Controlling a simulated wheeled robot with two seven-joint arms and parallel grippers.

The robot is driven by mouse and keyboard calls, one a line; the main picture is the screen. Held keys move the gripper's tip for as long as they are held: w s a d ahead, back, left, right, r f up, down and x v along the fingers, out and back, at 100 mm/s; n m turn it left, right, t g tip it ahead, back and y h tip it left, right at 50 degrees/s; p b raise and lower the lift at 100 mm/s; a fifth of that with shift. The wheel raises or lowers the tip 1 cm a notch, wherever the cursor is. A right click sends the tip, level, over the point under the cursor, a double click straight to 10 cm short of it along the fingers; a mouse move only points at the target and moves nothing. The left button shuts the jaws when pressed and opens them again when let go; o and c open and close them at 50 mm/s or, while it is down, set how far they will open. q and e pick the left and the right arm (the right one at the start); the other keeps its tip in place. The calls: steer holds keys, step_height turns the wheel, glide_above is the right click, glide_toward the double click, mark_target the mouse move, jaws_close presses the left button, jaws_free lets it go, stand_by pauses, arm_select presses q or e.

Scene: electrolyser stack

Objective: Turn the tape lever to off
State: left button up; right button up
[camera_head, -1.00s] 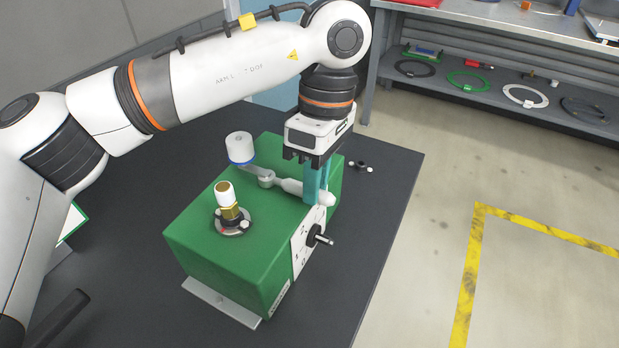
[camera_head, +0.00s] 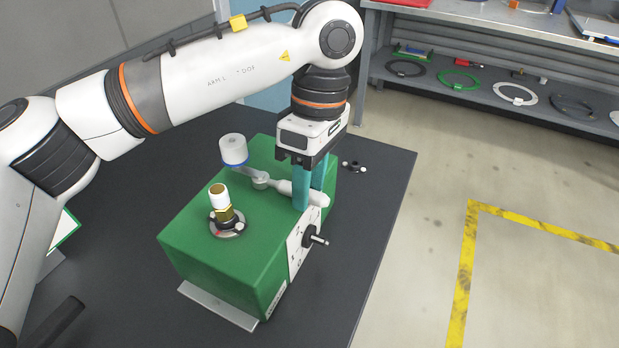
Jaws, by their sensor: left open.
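A green box (camera_head: 210,262) stands on the dark table. On its top, a grey-white lever (camera_head: 290,188) runs from a round pivot towards the front right edge and ends in a pale rounded handle. A white cylinder (camera_head: 233,148) with a blue band stands behind the pivot. I cannot tell any tape on the lever or an off mark. My left gripper (camera_head: 309,196) points down over the handle end with its teal fingers apart. One finger is in front of the lever and the other behind it; contact is unclear. My right gripper is not in view.
A brass fitting with a white cap (camera_head: 221,205) rises from the box top near the lever. A black knob (camera_head: 312,238) sticks out of the white front plate (camera_head: 296,240). A small dark part (camera_head: 354,166) lies on the table (camera_head: 375,210). A shelf with rings stands behind.

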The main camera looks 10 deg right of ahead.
arm_select(q)
step_height(320, 180, up, 12)
steer(key=w+d, duration=0.1)
steer(key=shift+w+d+p, duration=0.25)
steer(key=shift+w+p, duration=0.1)
steer(key=shift+w, duration=0.05)
